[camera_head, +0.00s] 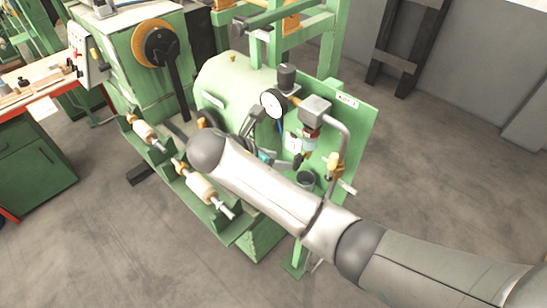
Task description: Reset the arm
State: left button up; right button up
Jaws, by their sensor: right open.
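My right arm reaches in from the lower right corner, grey and jointed, across the front of a green machine (222,80). Its rounded joint is over the middle of the machine. My right gripper (256,115) shows as a small dark shape just beyond that joint, pointing up the picture in front of the green housing. It is open, and I see nothing held in it. Part of it is hidden behind my arm. My left gripper and left arm are not in view.
The machine carries a round gauge (273,103), a bent grey pipe (339,150) and pale rollers (201,188) on a green rail close to my arm. A workbench (30,160) stands at the left. The concrete floor (445,175) at the right is clear.

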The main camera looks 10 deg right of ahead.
jog(key=shift+s+a+r, duration=0.25)
jog(key=shift+a+r, duration=0.1)
jog(key=shift+r, duration=0.1)
